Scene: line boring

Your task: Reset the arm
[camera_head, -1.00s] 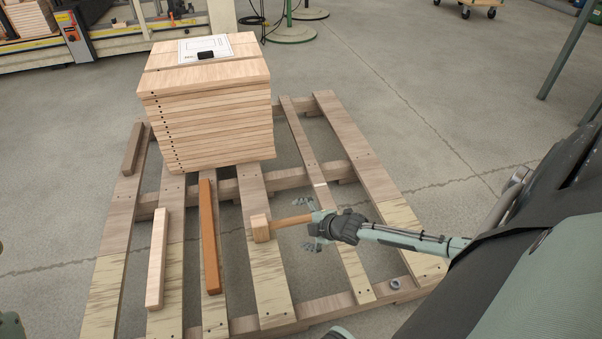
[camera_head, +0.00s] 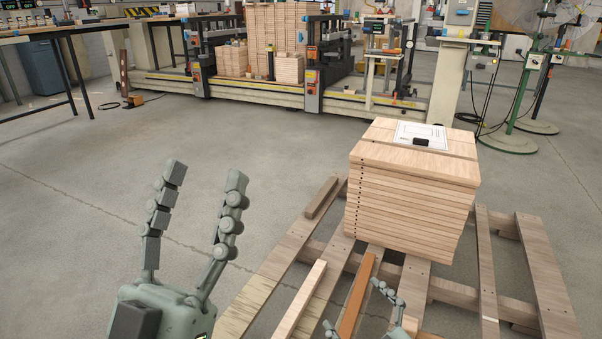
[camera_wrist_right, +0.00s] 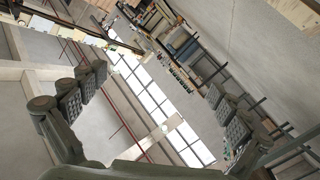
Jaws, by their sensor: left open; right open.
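My left gripper (camera_head: 204,172) stands large at the lower left of the head view. Its two jointed grey-green fingers point up and are spread apart, with nothing between them. My right gripper (camera_head: 351,303) shows only in part at the bottom edge, in front of the pallet's near slats, its fingers apart. In the right wrist view its fingers (camera_wrist_right: 162,95) are spread wide on either side, with no object between them. Most of my right arm is outside the head view.
A wooden pallet (camera_head: 487,265) fills the lower right. It carries a tall stack of boards (camera_head: 412,200) with a paper sheet (camera_head: 420,134) on top, a pale strip (camera_head: 302,300) and an orange-brown strip (camera_head: 356,297). A machine (camera_head: 312,75) stands behind. Floor at left is clear.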

